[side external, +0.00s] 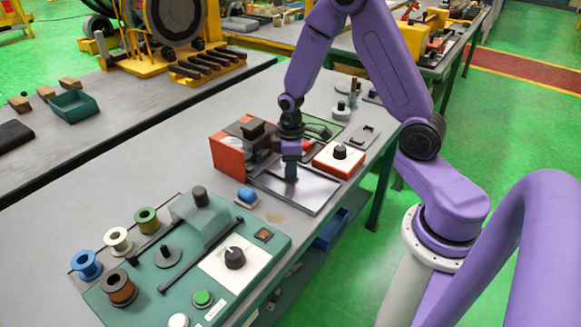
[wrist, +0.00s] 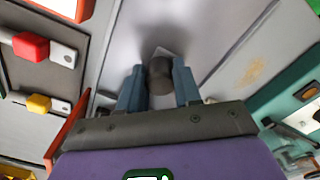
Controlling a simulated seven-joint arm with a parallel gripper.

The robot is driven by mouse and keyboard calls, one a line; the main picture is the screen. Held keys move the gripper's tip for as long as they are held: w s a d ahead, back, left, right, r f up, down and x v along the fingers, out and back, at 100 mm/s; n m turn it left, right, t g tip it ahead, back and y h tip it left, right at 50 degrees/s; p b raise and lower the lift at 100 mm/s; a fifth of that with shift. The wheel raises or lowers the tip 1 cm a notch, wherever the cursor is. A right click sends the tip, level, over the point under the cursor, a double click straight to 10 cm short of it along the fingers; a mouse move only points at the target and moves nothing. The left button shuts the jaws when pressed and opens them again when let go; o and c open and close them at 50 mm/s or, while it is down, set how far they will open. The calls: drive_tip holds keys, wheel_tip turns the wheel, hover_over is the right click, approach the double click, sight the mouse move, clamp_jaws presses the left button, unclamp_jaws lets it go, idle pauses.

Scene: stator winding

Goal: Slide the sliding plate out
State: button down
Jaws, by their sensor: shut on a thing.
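The sliding plate (side external: 315,193) is a flat, grey metal plate. It lies in front of the orange-and-black device (side external: 228,152), near the front edge of the bench. My gripper (side external: 291,178) points down over the plate. In the wrist view its two blue fingers (wrist: 160,88) stand on either side of a dark, round knob (wrist: 160,72) and are shut on it. The pale plate surface (wrist: 205,30) spreads out around the knob. In the side view my fingers hide the knob, and my wrist covers part of the device.
An orange-and-white box with a black knob (side external: 340,158) stands right beside the plate. A blue button (side external: 247,195) and a green winding panel (side external: 262,252) with several wire spools lie to the left. The bench's front edge is close to the plate, with floor beyond.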

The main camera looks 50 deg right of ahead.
drive_tip(key=s, duration=1)
drive_tip(key=shift+s+d, duration=0.1)
drive_tip(key=shift+s, duration=0.15)
drive_tip(key=c, duration=0.8)
unclamp_jaws()
drive_tip(key=shift+r, duration=0.1)
drive_tip(key=shift+w+r, duration=0.2)
drive_tip(key=shift+r, duration=0.35)
wheel_tip(320, 180, up, 16)
drive_tip(key=shift+s+r, duration=0.1)
